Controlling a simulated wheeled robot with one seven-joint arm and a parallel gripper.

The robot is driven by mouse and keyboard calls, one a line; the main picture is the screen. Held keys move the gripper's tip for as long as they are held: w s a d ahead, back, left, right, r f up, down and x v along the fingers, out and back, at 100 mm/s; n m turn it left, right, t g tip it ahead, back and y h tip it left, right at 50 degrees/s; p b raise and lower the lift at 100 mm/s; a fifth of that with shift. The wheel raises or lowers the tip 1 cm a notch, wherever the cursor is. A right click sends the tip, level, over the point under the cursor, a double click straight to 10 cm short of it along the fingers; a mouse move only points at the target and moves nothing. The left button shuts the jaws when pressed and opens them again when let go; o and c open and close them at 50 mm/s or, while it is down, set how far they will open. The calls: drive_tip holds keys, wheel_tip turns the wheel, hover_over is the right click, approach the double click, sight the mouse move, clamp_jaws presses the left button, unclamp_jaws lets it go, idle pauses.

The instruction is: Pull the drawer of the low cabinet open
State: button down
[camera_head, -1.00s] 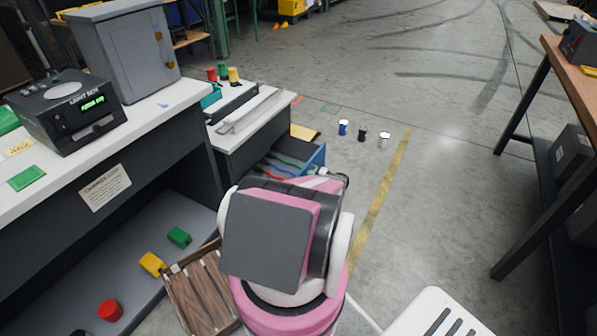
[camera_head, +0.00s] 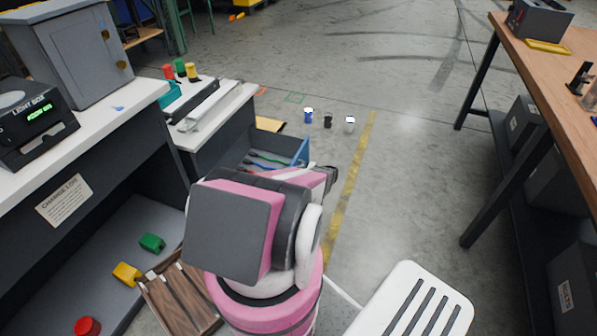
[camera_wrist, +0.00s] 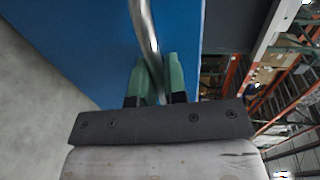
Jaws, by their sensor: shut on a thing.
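The low cabinet (camera_head: 215,130) stands left of centre in the head view, with a pale top. Its blue drawer (camera_head: 303,152) is pulled partway out, and coloured cables (camera_head: 265,160) lie inside. In the wrist view, the blue drawer front (camera_wrist: 90,45) fills the upper left and middle. A silver bar handle (camera_wrist: 146,35) runs down it. My gripper (camera_wrist: 154,80) has its green fingers shut on the handle. In the head view, my arm covers the handle and the near part of the drawer.
A blue, a black and a white can (camera_head: 349,124) stand on the floor beyond the drawer. A workbench (camera_head: 560,80) is at the right. A wooden crate (camera_head: 180,298) and a white slotted piece (camera_head: 425,300) are near my arm. Open floor lies right of the drawer.

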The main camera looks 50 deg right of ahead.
drive_tip(key=c, duration=1.2)
unclamp_jaws()
drive_tip(key=v, duration=1)
drive_tip(key=shift+s+d, duration=0.25)
drive_tip(key=shift+s, duration=0.1)
